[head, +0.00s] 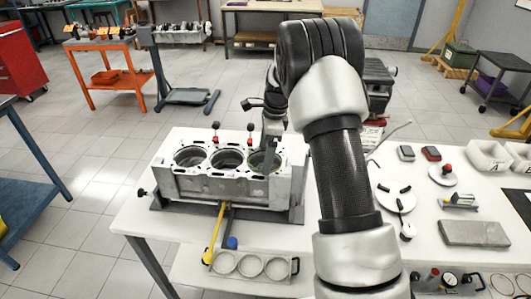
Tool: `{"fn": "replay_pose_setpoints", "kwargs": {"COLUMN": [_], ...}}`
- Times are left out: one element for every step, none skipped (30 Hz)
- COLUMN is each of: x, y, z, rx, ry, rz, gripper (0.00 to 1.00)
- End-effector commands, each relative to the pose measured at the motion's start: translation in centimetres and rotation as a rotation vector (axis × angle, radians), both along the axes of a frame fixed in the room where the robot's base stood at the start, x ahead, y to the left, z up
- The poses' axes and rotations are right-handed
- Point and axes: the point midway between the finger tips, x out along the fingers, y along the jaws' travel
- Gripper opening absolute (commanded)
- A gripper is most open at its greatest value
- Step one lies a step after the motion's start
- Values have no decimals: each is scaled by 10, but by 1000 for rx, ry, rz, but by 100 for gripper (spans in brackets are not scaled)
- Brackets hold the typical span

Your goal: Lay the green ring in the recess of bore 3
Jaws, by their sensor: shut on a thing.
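The grey engine block (222,186) stands on the white table with three round bores in a row on its top. My gripper (266,158) points down at the rightmost bore (257,163), at or just above its mouth. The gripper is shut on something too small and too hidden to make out. No green ring shows clearly. My arm and gripper cover part of the rightmost bore, and I cannot read any bore numbers. The left bore (189,157) and the middle bore (226,159) are in plain view.
A tray with three round wells (224,263) lies in front of the block, near a yellow-handled tool (214,236). Right of my arm are a grey slab (474,234), a white disc (396,194) and white bins (487,156).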

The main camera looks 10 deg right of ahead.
Motion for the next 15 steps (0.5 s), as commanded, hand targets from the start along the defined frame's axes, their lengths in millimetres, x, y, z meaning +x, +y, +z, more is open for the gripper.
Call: {"fn": "replay_pose_setpoints", "kwargs": {"x": [-4,-4,-4,-4,-4,-4,-5,-5,-5,-5,-5,-5,-5,-5,-5], "y": [0,1,1,0,1,1,1,1,1,1,1,1,1,1,1], "z": [-10,-10,-10,-11,-11,-11,-11,-11,-11,-11,-11,-11,-11,-11,-11], "rx": [0,0,0,0,0,0,0,0,0,0,0,0,0,0,0], "ry": [13,13,13,13,13,14,14,14,15,15,15,16,16,17,17], "rz": [1,1,1,1,1,1,2,2,2,2,2,3,3,3,3], "gripper": [67,67,67,67,67,67,92,97,100,100,100,100,100,100,100]}}
